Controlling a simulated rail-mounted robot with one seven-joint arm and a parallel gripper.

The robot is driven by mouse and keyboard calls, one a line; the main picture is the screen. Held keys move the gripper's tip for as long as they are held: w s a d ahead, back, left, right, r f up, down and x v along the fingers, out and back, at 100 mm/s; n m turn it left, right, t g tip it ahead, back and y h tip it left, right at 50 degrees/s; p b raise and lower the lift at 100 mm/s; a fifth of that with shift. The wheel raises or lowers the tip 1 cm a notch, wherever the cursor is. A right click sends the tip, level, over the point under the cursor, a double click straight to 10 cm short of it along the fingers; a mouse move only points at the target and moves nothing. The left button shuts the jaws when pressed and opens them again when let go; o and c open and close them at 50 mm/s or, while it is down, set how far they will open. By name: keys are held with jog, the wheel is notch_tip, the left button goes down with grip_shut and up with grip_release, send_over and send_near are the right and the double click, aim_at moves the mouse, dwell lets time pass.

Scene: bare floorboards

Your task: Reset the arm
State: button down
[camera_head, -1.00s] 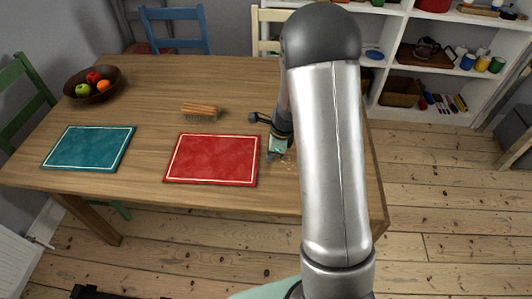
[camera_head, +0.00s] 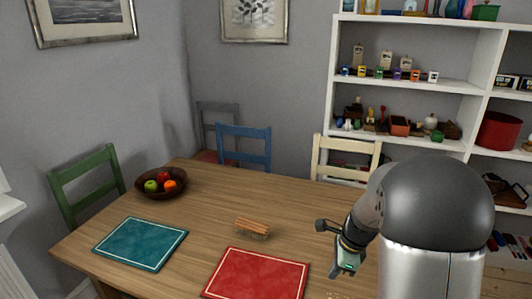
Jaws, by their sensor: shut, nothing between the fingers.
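My arm rises at the right of the head view, its big dark joint and silver link in the foreground. My gripper (camera_head: 336,271) hangs over the right part of the wooden table (camera_head: 210,205), to the right of the red mat (camera_head: 257,276). It is shut and empty. Its fingertips are small and partly hidden behind the wrist. Some small light crumbs (camera_head: 336,294) lie on the table below it.
A wooden brush (camera_head: 252,226) lies behind the red mat. A teal mat (camera_head: 140,243) lies at left, with a fruit bowl (camera_head: 161,192) behind it. Green (camera_head: 84,179), blue (camera_head: 244,146) and cream (camera_head: 345,152) chairs surround the table. A white shelf (camera_head: 403,81) stands behind.

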jog(key=s+a+r+n, duration=0.2)
jog(key=s+n, duration=0.5)
jog(key=s+a+r+n+h, duration=0.1)
jog(key=s+a+r+n, duration=0.2)
jog(key=s+n, duration=0.4)
jog(key=s+a+r+n+h, duration=0.1)
jog(key=s+a+r+n, duration=0.1)
jog(key=s+n, duration=0.5)
jog(key=shift+s+a+r+g+p, duration=0.15)
jog(key=shift+s+r+g+p, duration=0.2)
jog(key=shift+s, duration=0.45)
